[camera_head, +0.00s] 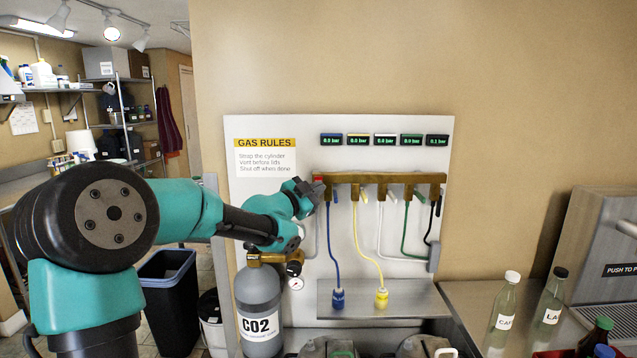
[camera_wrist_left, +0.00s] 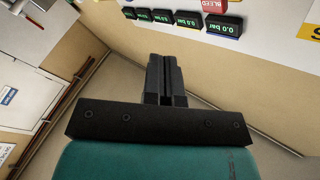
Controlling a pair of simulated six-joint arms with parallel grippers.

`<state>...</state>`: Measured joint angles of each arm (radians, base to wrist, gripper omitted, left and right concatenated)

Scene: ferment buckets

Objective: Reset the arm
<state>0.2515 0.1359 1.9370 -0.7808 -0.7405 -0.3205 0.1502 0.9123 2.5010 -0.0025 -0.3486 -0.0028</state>
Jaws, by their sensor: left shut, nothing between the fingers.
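My left arm comes in from the left in the head view. Its gripper (camera_head: 312,190) is at the left end of the brass manifold (camera_head: 375,178) on the white gas panel (camera_head: 265,200), overlapping it in the picture; I cannot tell whether it touches. In the left wrist view the gripper (camera_wrist_left: 165,72) has its two black fingers together with nothing between them. The red bleed label (camera_wrist_left: 215,5) and the pressure displays (camera_wrist_left: 188,20) show upside down beyond the fingers. My right gripper is in neither view.
A CO2 cylinder (camera_head: 259,300) with a brass valve stands below my left forearm. Blue (camera_head: 332,245) and yellow (camera_head: 368,245) hoses hang from the manifold to a metal shelf (camera_head: 410,300). Bottles (camera_head: 503,312) stand at right. A dark bin (camera_head: 170,300) stands left of the cylinder.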

